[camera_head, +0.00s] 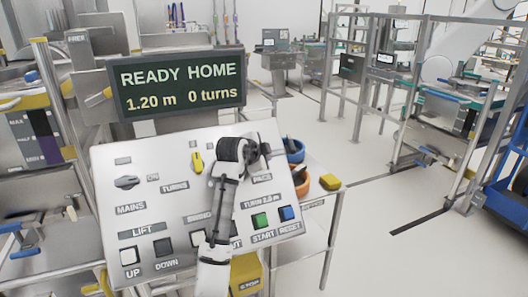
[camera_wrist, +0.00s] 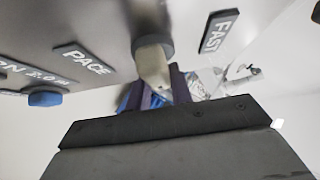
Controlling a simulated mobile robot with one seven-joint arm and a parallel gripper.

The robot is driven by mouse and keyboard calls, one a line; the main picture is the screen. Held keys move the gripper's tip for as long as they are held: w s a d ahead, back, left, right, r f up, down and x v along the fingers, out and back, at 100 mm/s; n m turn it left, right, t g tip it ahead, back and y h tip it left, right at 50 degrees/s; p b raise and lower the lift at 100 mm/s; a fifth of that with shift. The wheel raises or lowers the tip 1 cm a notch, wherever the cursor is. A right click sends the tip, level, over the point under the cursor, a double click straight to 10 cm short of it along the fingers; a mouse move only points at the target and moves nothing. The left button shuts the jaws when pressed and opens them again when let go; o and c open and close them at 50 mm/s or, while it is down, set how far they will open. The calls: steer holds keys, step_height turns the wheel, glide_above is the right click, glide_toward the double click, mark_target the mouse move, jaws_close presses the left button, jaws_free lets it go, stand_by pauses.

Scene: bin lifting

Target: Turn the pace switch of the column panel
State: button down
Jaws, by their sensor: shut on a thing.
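The column panel (camera_head: 170,215) is a tilted light board with labelled switches and buttons. My gripper (camera_head: 262,151) is at its upper right, above the PACE label. In the head view my gripper and arm mostly hide the pace switch. In the wrist view the pace switch (camera_wrist: 152,66) is a pale knob on a grey round base, between the PACE label (camera_wrist: 82,58) and the FAST label (camera_wrist: 218,32). The dark fingers of my gripper (camera_wrist: 160,90) are shut on the knob.
A display (camera_head: 178,83) above the panel reads READY HOME, 1.20 m, 0 turns. A yellow switch (camera_head: 198,162) and a dark mains switch (camera_head: 127,182) are to the left. Green (camera_head: 260,220) and blue (camera_head: 286,213) buttons are below my gripper. Bowls (camera_head: 293,150) stand just right of the panel.

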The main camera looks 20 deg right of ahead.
steer(key=shift+m, duration=0.3)
steer(key=c, duration=1.2)
jaws_free()
steer(key=shift+c, duration=0.2)
steer(key=b+v, duration=0.4)
steer(key=v, duration=1)
steer(key=shift+w+r, duration=0.2)
steer(key=shift+d, duration=0.15)
